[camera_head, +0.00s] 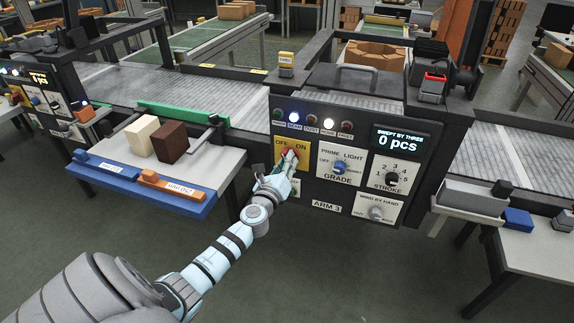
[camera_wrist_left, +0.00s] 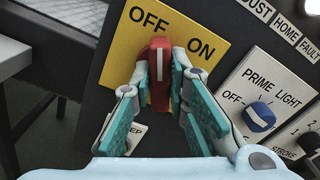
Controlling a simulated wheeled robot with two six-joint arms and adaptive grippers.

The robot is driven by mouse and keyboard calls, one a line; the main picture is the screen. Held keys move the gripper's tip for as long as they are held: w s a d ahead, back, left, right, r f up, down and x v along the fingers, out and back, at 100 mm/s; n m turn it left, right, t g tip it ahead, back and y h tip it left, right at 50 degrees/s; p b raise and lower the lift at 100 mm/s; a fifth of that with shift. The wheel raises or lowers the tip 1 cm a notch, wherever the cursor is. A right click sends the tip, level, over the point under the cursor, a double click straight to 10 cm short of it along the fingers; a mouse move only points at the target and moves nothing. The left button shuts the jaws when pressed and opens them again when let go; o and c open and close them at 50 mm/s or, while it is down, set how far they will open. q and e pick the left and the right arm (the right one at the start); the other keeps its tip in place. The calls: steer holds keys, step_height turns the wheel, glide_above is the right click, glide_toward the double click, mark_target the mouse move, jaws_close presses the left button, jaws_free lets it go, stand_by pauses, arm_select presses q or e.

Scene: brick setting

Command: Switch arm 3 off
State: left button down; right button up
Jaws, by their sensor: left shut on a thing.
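The arm 3 panel (camera_head: 345,165) carries a yellow OFF/ON plate (camera_head: 278,157) with a red switch knob, which shows clearly in the left wrist view (camera_wrist_left: 158,65). The knob's white mark points up in that view, towards the OFF word rather than ON. My left gripper (camera_head: 289,160) is at the plate, its two fingers (camera_wrist_left: 160,85) shut on the sides of the knob. The fingers cover the knob's lower part. The "ARM 3" label (camera_head: 326,206) sits below. My right gripper is not in view.
The panel's lamp row (camera_head: 311,121) has a bluish and a white lamp lit; the display (camera_head: 399,141) reads 0 pcs. A prime light knob (camera_head: 340,166) is close right of my gripper. A side table at left holds a cream block (camera_head: 142,129) and a brown block (camera_head: 170,142).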

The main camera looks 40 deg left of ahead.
arm_select(q)
steer(key=shift+f+n+b, duration=0.1)
steer(key=shift+n+b, duration=0.35)
steer(key=shift+n, duration=1.15)
steer(key=c, duration=1.6)
jaws_free()
steer(key=shift+o, duration=0.2)
steer(key=v, duration=1.2)
steer(key=shift+n, duration=0.3)
